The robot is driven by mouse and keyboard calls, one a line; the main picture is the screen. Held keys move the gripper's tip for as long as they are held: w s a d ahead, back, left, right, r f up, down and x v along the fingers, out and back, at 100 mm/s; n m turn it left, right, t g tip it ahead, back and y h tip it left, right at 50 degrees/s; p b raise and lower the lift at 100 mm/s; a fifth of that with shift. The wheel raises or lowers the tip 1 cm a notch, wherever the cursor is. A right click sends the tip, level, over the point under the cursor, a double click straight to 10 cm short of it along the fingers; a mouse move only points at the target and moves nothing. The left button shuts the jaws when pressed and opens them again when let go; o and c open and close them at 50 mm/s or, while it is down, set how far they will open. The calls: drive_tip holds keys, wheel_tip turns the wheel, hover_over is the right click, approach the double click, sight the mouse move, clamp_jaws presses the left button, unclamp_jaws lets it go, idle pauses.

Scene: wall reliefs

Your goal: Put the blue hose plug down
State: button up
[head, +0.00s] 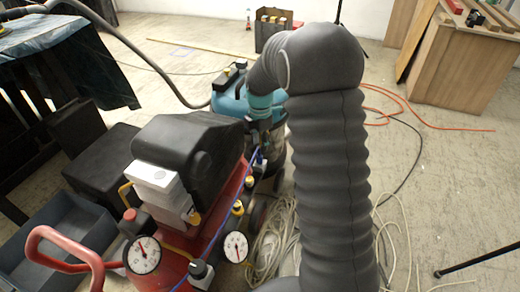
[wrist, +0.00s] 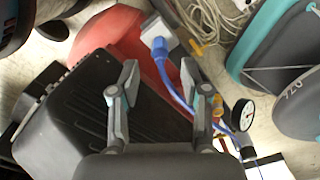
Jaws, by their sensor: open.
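The blue hose plug (wrist: 159,47) shows in the wrist view at the upper middle, against a light grey block (wrist: 160,29) at the end of the red compressor tank (wrist: 108,36). Its blue hose (wrist: 176,95) runs down to the right, past my right finger. My gripper (wrist: 159,67) is open, with one finger on each side of the plug and hose in the picture. I see no finger closed on the plug, and cannot tell whether the plug rests on the block.
The compressor's black cover (head: 190,150) and gauges (head: 143,255) stand close by. A teal vacuum (head: 229,104) is behind it. Coiled pale rope (head: 272,242) lies on the floor at right. A grey crate (head: 62,235) is at left. Open floor lies beyond.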

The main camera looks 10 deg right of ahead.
sight(260, 156)
drive_tip(key=s+r+m+t, duration=0.1)
drive_tip(key=s+r+m, duration=0.15)
drive_tip(key=r, duration=0.55)
drive_tip(key=s+r+m, duration=0.2)
drive_tip(key=s+r, duration=0.2)
drive_tip(key=r, duration=0.3)
drive_tip(key=s+r+m+t, duration=0.2)
drive_tip(key=s+m, duration=0.6)
drive_tip(key=s, duration=0.5)
drive_tip(key=s+r+m+t, duration=0.1)
drive_tip(key=s+m+t, duration=0.1)
drive_tip(key=s+m, duration=0.7)
drive_tip(key=s, duration=0.4)
drive_tip(key=shift+r+t, duration=0.3)
drive_tip(key=shift+r, duration=0.05)
drive_tip(key=shift+s, duration=0.1)
drive_tip(key=shift+c, duration=0.4)
